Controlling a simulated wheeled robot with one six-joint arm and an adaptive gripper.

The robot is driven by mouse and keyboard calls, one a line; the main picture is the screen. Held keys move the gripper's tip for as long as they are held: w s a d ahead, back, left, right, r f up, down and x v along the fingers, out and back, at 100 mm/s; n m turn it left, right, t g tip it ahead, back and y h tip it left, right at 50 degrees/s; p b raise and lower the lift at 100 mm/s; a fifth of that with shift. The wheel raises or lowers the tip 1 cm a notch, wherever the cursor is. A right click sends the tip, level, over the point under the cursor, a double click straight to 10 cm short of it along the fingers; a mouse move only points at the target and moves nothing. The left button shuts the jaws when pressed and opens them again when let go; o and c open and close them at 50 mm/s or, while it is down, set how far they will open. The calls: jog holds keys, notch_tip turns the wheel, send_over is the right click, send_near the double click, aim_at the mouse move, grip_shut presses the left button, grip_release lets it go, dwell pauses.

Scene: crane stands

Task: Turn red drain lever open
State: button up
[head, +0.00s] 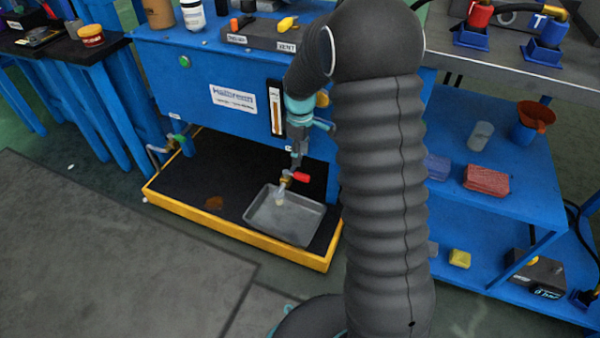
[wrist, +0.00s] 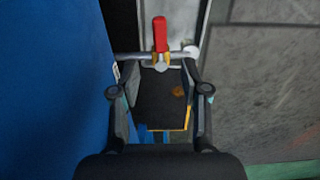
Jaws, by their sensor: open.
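The red drain lever (head: 301,177) sits on a small brass valve (head: 285,181) low at the front of the blue tank. It points right in the head view. In the wrist view the red lever (wrist: 160,34) shows just beyond the fingertips, with the brass fitting at its lower end. My gripper (head: 297,158) is just above the valve in the head view. In the wrist view my gripper (wrist: 156,68) is open, its two fingers apart with nothing held. Whether a fingertip touches the valve cannot be told.
A grey drip pan (head: 264,222) lies under the valve in a black tray with a yellow rim (head: 232,238). The blue tank front (head: 180,95) stands close behind. A blue shelf cart (head: 500,180) is at right. Open floor (head: 110,260) lies in front.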

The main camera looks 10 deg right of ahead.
aim_at(300, 174)
notch_tip(300, 174, down, 8)
jog(key=shift+f+b, duration=0.1)
jog(key=shift+b, duration=0.35)
grip_shut()
